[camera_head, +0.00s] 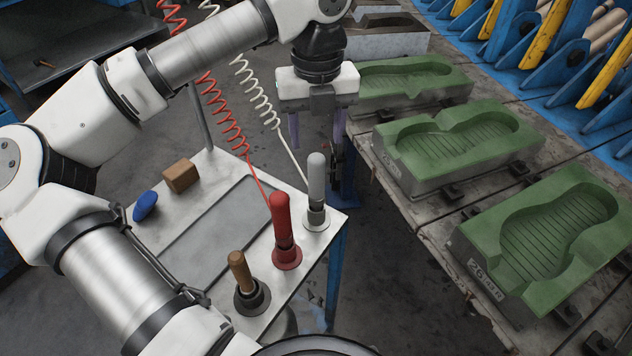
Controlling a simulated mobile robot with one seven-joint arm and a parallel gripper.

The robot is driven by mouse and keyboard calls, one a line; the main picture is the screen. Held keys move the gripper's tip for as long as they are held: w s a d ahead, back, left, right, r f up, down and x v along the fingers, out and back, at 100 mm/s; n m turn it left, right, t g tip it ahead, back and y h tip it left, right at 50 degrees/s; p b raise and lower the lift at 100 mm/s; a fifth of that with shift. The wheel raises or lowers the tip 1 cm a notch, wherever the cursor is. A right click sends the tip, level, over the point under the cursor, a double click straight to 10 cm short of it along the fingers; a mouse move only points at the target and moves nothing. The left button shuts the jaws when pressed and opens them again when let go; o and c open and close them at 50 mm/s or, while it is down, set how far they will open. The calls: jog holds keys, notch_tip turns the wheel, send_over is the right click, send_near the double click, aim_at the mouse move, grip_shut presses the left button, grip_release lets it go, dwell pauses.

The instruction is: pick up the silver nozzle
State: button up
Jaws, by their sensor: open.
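The silver nozzle (316,178) stands upright in a pale round holder (316,219) at the far right corner of the small metal table. It has a light grey rounded top and a darker lower part, and a white coiled hose runs down to it. My gripper (317,133) points down above and slightly beyond the nozzle, apart from it. Its two purplish fingers are spread with nothing between them. The exact depth between fingers and nozzle is hard to tell from this one view.
A red nozzle (281,222) with a red coiled hose and a brown-handled tool (241,270) stand nearby on the table (210,232). A blue object (145,205) and a brown block (180,176) lie at its left. Green sole moulds (458,143) line the bench at right.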

aim_at(316, 170)
notch_tip(316, 170, down, 4)
jog(key=shift+d+f, duration=0.1)
jog(key=shift+w+f+p, duration=0.1)
jog(key=shift+f+p, duration=1.1)
jog(key=shift+f, duration=1.4)
jog(key=c, duration=0.9)
